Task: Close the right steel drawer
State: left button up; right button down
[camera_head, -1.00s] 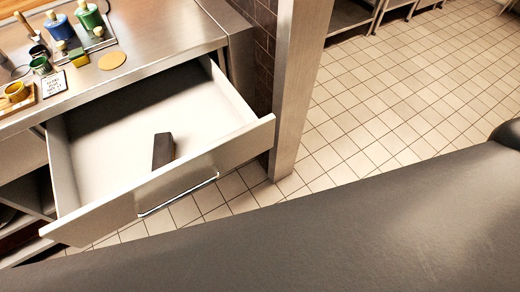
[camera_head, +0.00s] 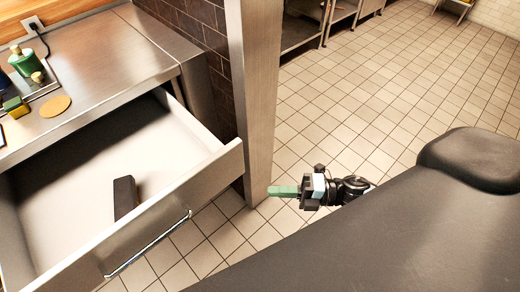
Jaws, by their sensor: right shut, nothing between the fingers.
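The right steel drawer (camera_head: 80,262) stands pulled open under the steel counter at the left of the head view. Its front panel (camera_head: 205,185) faces me and carries a bar handle (camera_head: 150,243). A dark block (camera_head: 125,197) lies inside on the drawer's pale floor. My right gripper (camera_head: 272,191) has green fingers and is shut and empty. It appears to the right of the drawer front, apart from it, over the tiled floor and near the foot of the steel post. My left gripper is not in view.
A steel post (camera_head: 252,100) rises just right of the counter (camera_head: 110,60). Green bottles (camera_head: 25,62) and a round tan disc (camera_head: 55,106) are on the counter. Open tiled floor (camera_head: 370,110) lies to the right, with steel shelving (camera_head: 310,22) at the back.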

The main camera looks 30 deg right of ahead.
jog(key=p, duration=0.2)
send_near(217, 180)
jog(key=a, duration=0.4)
jog(key=w, duration=0.1)
jog(key=w+a, duration=0.1)
jog(key=shift+w+r, duration=0.15)
jog(key=shift+w, duration=0.25)
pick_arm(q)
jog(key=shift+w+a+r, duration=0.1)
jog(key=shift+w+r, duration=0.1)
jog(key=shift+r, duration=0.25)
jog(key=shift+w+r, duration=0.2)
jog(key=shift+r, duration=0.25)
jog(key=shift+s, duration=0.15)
